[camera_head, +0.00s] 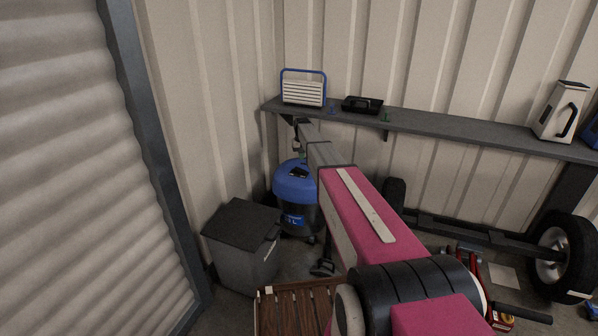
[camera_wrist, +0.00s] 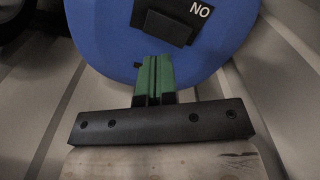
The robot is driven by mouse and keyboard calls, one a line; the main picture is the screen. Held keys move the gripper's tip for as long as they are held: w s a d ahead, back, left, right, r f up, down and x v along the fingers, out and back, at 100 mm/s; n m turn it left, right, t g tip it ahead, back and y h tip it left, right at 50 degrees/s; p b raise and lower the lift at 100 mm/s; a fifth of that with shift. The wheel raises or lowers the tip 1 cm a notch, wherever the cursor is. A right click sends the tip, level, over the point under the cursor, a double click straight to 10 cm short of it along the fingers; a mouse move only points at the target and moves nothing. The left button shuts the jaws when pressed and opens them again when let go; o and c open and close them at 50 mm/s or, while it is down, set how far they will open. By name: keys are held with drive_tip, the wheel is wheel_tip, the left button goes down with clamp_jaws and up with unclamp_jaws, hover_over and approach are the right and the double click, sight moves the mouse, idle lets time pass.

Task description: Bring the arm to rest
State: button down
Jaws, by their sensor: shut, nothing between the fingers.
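My arm reaches forward over the wooden slatted top, bending down just in front of the shelf. My gripper (camera_wrist: 154,62) shows in the wrist view with its two green fingers shut together and nothing between them. Behind the fingers is the blue lid of the shop vacuum (camera_wrist: 100,35), with a dark label reading "NO". In the head view the gripper is small and partly hidden behind my arm, just above the blue vacuum (camera_head: 290,188). I cannot tell the exact gap between the fingertips and the lid.
A dark shelf (camera_head: 455,130) runs along the corrugated wall, holding a blue-framed heater (camera_head: 303,91), a black tray (camera_head: 362,105) and a white jug (camera_head: 562,112). A grey bin (camera_head: 240,255), wooden slatted top (camera_head: 290,309) and wheeled axle (camera_head: 470,230) stand below. A roller door is left.

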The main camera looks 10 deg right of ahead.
drive_tip(key=s+a, duration=0.1)
drive_tip(key=s, duration=5)
drive_tip(key=shift+s+a+r, duration=0.15)
drive_tip(key=shift+s+r, duration=0.15)
drive_tip(key=shift+r, duration=0.15)
